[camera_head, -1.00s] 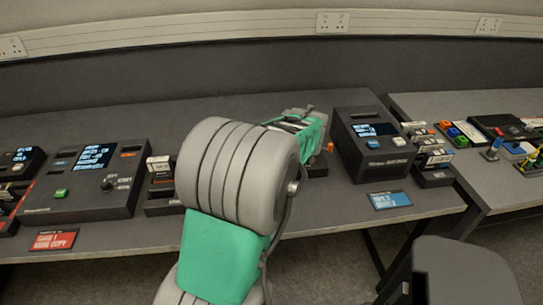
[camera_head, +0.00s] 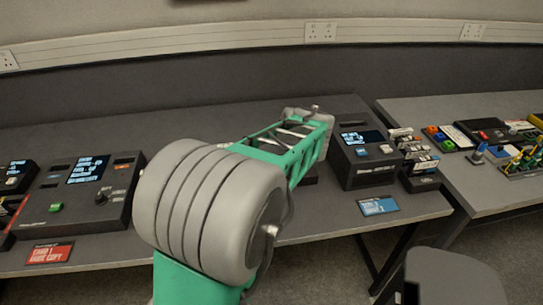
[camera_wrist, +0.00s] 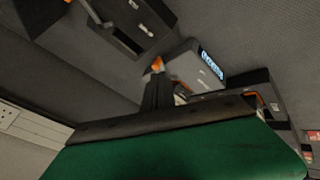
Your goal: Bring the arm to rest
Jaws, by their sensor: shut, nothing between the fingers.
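My arm crosses the middle of the head view, with a large grey ribbed joint and a green truss forearm running up to the right. Its grey wrist end is over the back of the table, left of the right-hand console; the fingertips cannot be made out there. In the wrist view my gripper (camera_wrist: 157,82) shows as narrow dark fingers beyond a green body, closed together with nothing seen held. A pale box with a lit display (camera_wrist: 198,68) is close beside the fingertips in that picture; I cannot tell whether they touch.
The grey table (camera_head: 330,226) carries a left console (camera_head: 75,207) and a right console (camera_head: 366,172). A red label card (camera_head: 50,252) and blue label card (camera_head: 378,206) lie near the front edge. A second table (camera_head: 462,196) holds coloured parts. A dark chair (camera_head: 455,280) stands in front.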

